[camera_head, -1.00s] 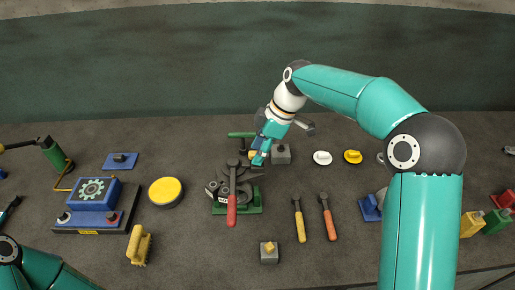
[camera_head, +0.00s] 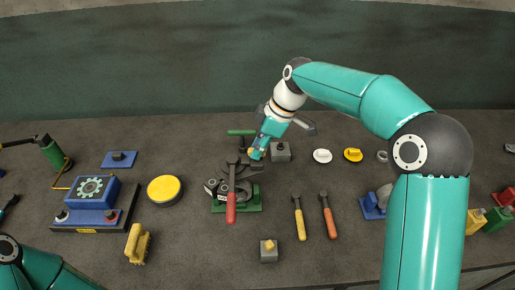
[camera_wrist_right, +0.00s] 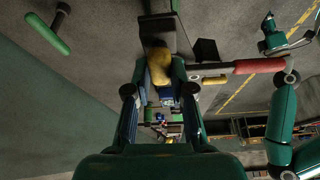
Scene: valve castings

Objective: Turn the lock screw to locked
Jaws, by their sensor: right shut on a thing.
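My right gripper (camera_head: 257,150) reaches in from the right, over the right rear side of a dark valve casting (camera_head: 241,188) on a green base. In the right wrist view, my right gripper (camera_wrist_right: 150,92) is shut on a yellow knob (camera_wrist_right: 159,67), which stands before a dark block-shaped part (camera_wrist_right: 163,33). I cannot tell whether this knob is the lock screw's handle or whether it touches that part. A red-handled tool (camera_head: 231,205) lies across the casting; its handle (camera_wrist_right: 258,66) also shows in the wrist view.
A grey block (camera_head: 280,152) stands close right of my right gripper and a green-handled tool (camera_head: 241,133) lies behind it. Two screwdriver-like tools (camera_head: 299,217) (camera_head: 327,215) lie right of the casting. A grey block with a yellow top (camera_head: 269,250) stands in front.

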